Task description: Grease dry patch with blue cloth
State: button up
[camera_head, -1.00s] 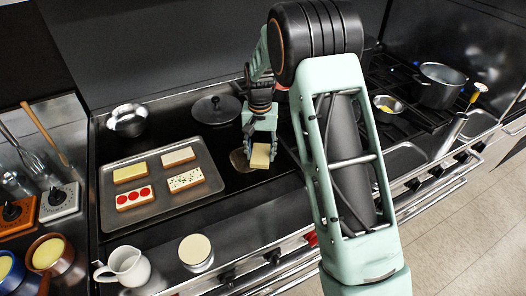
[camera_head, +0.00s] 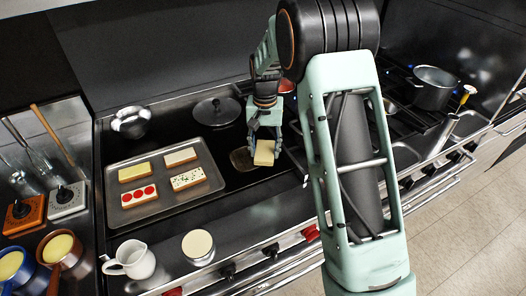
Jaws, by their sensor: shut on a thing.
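My gripper (camera_head: 264,142) is over the dark griddle (camera_head: 225,180), shut on a pale yellow block (camera_head: 264,155). The block hangs between the fingers at or just above the griddle; contact cannot be told. A dull brownish patch (camera_head: 241,158) shows on the griddle just left of the block, partly hidden by the gripper. No blue cloth can be made out in view.
A tray (camera_head: 150,212) with several topped slabs lies left of my gripper. A black round lid (camera_head: 217,110) and metal bowl (camera_head: 131,122) are behind. A white jug (camera_head: 132,260) and a pale-topped round container (camera_head: 197,245) stand in front. A pot (camera_head: 437,86) stands right.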

jog(key=shift+r+p, duration=0.65)
jog(key=shift+r, duration=0.85)
